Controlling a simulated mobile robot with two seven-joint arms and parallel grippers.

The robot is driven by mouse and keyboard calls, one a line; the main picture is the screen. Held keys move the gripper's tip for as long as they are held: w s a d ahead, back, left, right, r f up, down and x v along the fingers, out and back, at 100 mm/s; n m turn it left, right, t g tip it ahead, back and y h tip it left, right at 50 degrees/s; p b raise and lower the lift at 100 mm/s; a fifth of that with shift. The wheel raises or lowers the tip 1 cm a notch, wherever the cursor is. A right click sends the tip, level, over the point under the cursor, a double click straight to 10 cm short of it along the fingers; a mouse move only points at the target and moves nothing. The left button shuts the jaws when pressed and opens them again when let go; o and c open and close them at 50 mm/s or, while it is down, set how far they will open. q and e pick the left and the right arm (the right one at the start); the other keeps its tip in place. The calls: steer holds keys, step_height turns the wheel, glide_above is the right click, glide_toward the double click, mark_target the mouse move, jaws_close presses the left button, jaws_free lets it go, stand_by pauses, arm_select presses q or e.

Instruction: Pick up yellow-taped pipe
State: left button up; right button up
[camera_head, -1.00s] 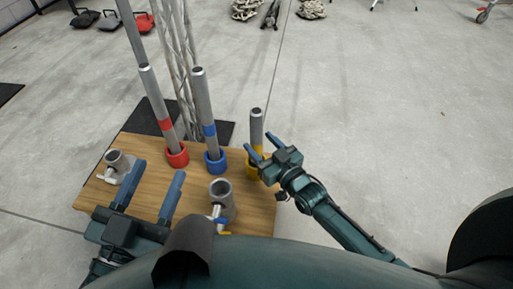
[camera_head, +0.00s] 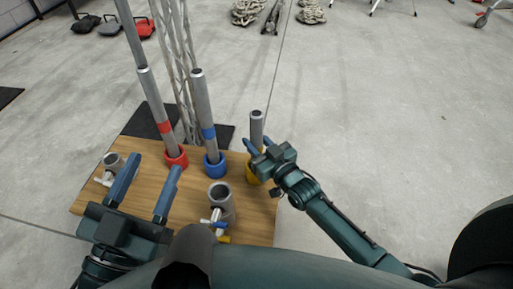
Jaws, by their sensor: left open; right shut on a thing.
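The yellow-taped pipe (camera_head: 256,125) is a grey metal tube standing upright in a yellow ring holder (camera_head: 251,175) at the right side of the wooden board. Its tape is hidden behind my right gripper. My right gripper (camera_head: 258,146) is shut on this pipe, just above the ring. My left gripper (camera_head: 146,180) is open and empty over the left front of the board, with its fingers pointing away from me.
On the wooden board (camera_head: 190,185) stand a red-taped pipe (camera_head: 155,105) in a red ring and a blue-taped pipe (camera_head: 204,105) in a blue ring. Short clamp fittings (camera_head: 221,197) sit in front. A metal truss (camera_head: 180,70) rises behind.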

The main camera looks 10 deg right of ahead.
steer(key=shift+c, duration=1)
steer(key=shift+r, duration=0.15)
